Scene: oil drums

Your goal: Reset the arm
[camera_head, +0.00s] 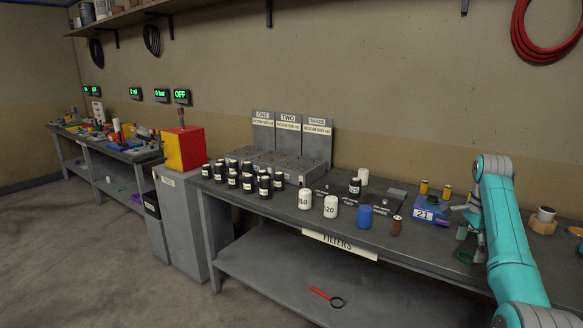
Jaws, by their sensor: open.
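My teal arm (507,220) rises at the right side of the view and bends down over the right part of the workbench (285,210). My gripper (466,222), dark grey, is partly hidden behind the arm. It is open, beside a blue scale-like device (430,208) marked 21. I see nothing clearly held in it. Small dark green items lie just below it on the bench, too small to make out.
Black-and-white bottles (247,181), white canisters (305,198), a blue canister (365,216) and a brown jar (396,226) stand on the bench. A cup in a wooden holder (543,219) stands right of the arm. A red-yellow box (185,148) stands left.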

